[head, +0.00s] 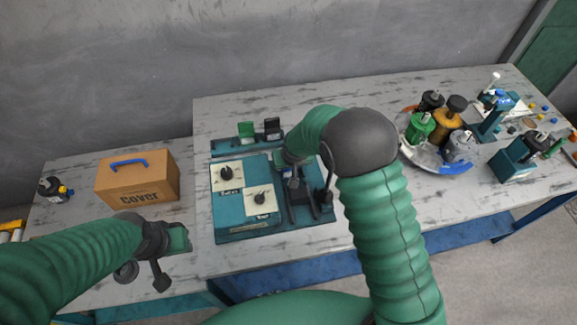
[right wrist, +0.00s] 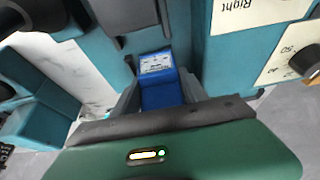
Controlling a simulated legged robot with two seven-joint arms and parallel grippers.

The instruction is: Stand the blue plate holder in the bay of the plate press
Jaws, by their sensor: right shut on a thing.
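The blue plate holder (right wrist: 160,88), with a pale label on its top end, is between the fingers of my right gripper (right wrist: 160,98) in the right wrist view. The gripper is shut on it. In the head view my right gripper (head: 290,162) is over the right part of the teal plate press (head: 236,230), and the holder is mostly hidden by my arm. I cannot tell whether the holder touches the press. My left gripper (head: 160,262) is at the left, over the table's front edge, with no object seen in it; its finger opening is unclear.
A cardboard cover box (head: 138,182) with a blue handle stands left of the press. Green and black blocks (head: 247,130) stand at its back. A round tray (head: 430,158) with several bottles and a teal fixture (head: 512,165) are to the right. Table is clear between box and press.

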